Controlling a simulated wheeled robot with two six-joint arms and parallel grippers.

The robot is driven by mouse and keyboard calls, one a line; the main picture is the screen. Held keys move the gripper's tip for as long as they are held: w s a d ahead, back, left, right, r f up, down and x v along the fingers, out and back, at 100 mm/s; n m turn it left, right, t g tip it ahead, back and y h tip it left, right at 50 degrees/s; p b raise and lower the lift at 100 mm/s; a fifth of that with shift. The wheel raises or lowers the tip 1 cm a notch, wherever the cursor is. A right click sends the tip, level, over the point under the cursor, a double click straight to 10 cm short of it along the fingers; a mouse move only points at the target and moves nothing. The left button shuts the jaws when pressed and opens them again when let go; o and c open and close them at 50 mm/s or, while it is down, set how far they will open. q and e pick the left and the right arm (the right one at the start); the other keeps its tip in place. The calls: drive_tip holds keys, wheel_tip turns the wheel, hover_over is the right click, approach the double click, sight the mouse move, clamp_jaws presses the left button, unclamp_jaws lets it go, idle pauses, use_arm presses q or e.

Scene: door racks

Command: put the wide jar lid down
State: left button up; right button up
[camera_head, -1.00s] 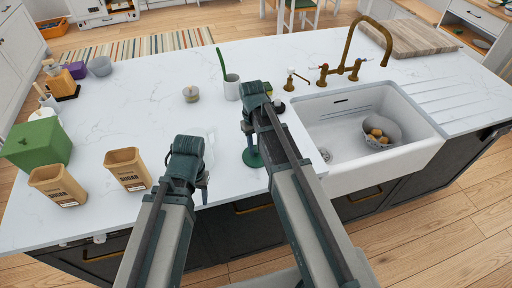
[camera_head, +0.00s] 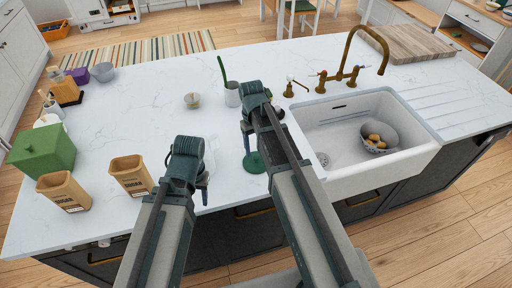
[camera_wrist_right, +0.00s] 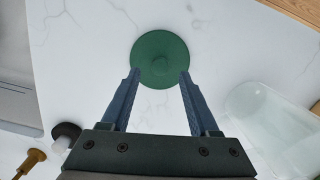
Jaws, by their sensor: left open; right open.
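The wide jar lid is a round green disc with a small knob (camera_head: 254,162). It appears to lie on the white counter near the front edge, left of the sink; it also shows in the right wrist view (camera_wrist_right: 160,45). My right gripper (camera_wrist_right: 158,74) is open, its two fingers apart over the near part of the lid; I cannot tell if they touch it. In the head view my right gripper (camera_head: 248,128) hides part of the surroundings. A clear glass jar (camera_wrist_right: 265,115) is beside the lid. My left gripper (camera_head: 190,178) is open and partly covers the jar in the head view.
Two tan sugar canisters (camera_head: 130,175) and a green box (camera_head: 42,151) stand at the left. The sink (camera_head: 340,125), holding a grey bowl (camera_head: 379,138), is at the right. The counter's middle is clear.

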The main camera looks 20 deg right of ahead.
wheel_tip(320, 180, up, 9)
drive_tip(key=w+p, duration=0.1)
drive_tip(key=p, duration=0.7)
use_arm(q)
wheel_tip(320, 180, up, 9)
use_arm(e)
drive_tip(key=s+a, duration=0.5)
drive_tip(key=s, duration=0.3)
drive_tip(key=s+a+n+t+h, duration=0.1)
drive_tip(key=s+a, duration=0.4)
drive_tip(key=s, duration=0.3)
drive_tip(key=shift+a, duration=0.25)
use_arm(q)
drive_tip(key=shift+f, duration=0.15)
use_arm(e)
drive_tip(key=shift+f, duration=0.15)
use_arm(q)
wheel_tip(320, 180, down, 10)
drive_tip(key=b, duration=1)
drive_tip(key=shift+r, duration=0.25)
use_arm(e)
wheel_tip(320, 180, down, 10)
drive_tip(key=shift+r, duration=0.25)
